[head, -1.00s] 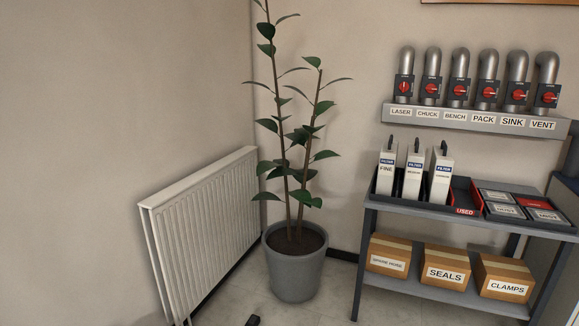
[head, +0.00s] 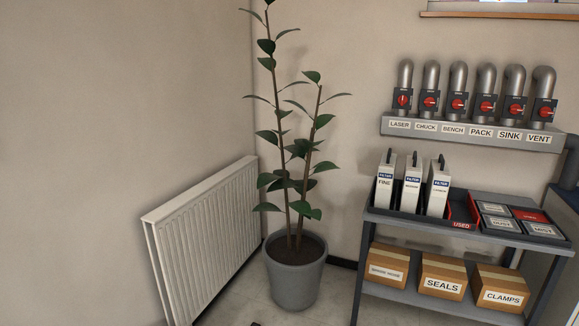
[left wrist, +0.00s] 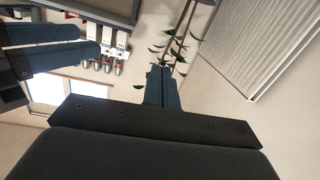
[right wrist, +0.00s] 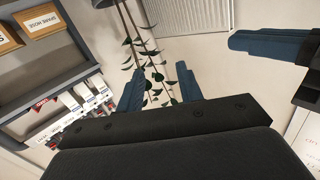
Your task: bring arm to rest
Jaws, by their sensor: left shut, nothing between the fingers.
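The head view shows neither gripper. In the left wrist view my left gripper (left wrist: 162,86) has its two blue fingers together, with nothing between them. My right gripper (left wrist: 62,58) shows at the left of that view, its two blue fingers apart. In the right wrist view my right gripper (right wrist: 157,90) is open and empty, with the plant leaves seen far behind the gap. My left gripper (right wrist: 240,42) shows at the right of that view, fingers together. Both grippers hang in free air, apart from each other.
A potted plant (head: 295,275) stands in the corner beside a white radiator (head: 205,240). At right a grey shelf cart (head: 400,222) carries filters (head: 411,187), cards and boxes (head: 442,277). Valves with red knobs (head: 457,103) sit on a labelled wall rail (head: 400,136).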

